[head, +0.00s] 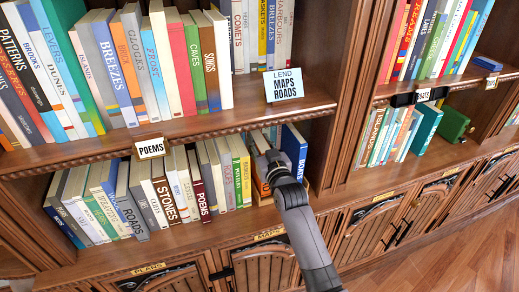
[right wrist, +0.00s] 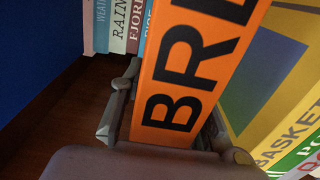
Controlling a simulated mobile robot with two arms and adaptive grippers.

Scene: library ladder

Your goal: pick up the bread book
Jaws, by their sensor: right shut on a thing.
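An orange book (right wrist: 185,75) with large dark letters starting "BR" fills the middle of the right wrist view. The rest of its title is cut off by the frame's top edge. My right gripper (head: 272,168) is at the lower shelf, in the gap near the right end of the book row. Its fingers lie on both sides of the orange book in the right wrist view, shut on it. In the head view the gripper and arm hide most of this book. My left gripper is in neither view.
A yellow book (right wrist: 268,85) marked "BASKET" stands close on the right in the wrist view. A blue book (head: 294,147) stands right of my gripper in the head view. The upper shelf edge (head: 215,122) runs above my arm.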

